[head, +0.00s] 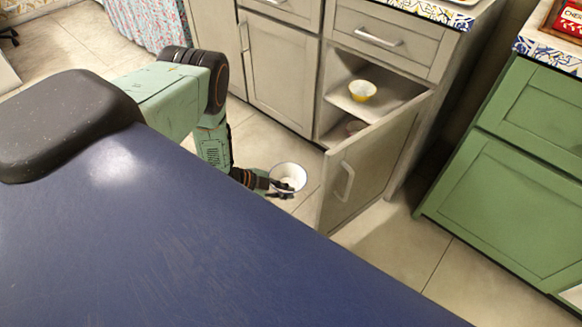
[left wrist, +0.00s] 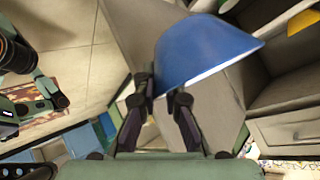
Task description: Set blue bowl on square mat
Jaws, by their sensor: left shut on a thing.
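The blue bowl (left wrist: 205,50) is held tilted between the fingers of my left gripper (left wrist: 160,97) in the left wrist view, gripped at its rim. In the head view the bowl (head: 289,176) shows its white inside, at the tip of my left gripper (head: 270,184), above the floor and beside an open cabinet door. The fingers are shut on the rim. I cannot make out a square mat in the head view. My right gripper is not in view.
The open cabinet door (head: 376,165) stands close to the right of the bowl. A green cabinet (head: 515,165) stands at the right. A patterned reddish rug (left wrist: 38,117) shows in the left wrist view.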

